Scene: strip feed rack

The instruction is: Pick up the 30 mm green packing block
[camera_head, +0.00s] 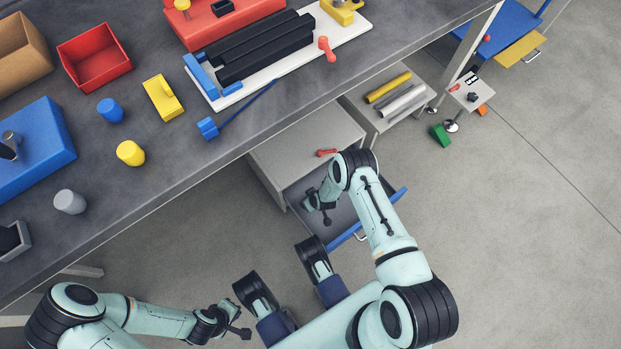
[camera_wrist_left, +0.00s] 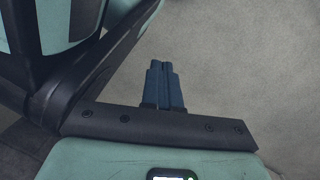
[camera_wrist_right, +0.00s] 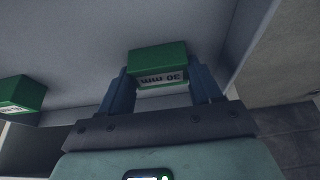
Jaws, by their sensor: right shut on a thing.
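A green block (camera_wrist_right: 158,60) with a white label that reads "30 mm" upside down sits between the fingers of my right gripper (camera_wrist_right: 160,82), which is shut on it. In the head view the right gripper (camera_head: 320,206) is inside the open drawer (camera_head: 338,217), and I cannot make out the held block there. A second green block (camera_wrist_right: 22,92) lies to the left in the right wrist view, its label not readable. My left gripper (camera_wrist_left: 164,68) is shut and empty; in the head view it (camera_head: 238,328) hangs over the floor, away from the drawer.
The workbench (camera_head: 225,165) edge runs above the drawer cabinet (camera_head: 300,140), with a red tool (camera_head: 326,153) on the cabinet top. A green object (camera_head: 440,135) lies on the floor near a small stand (camera_head: 470,92).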

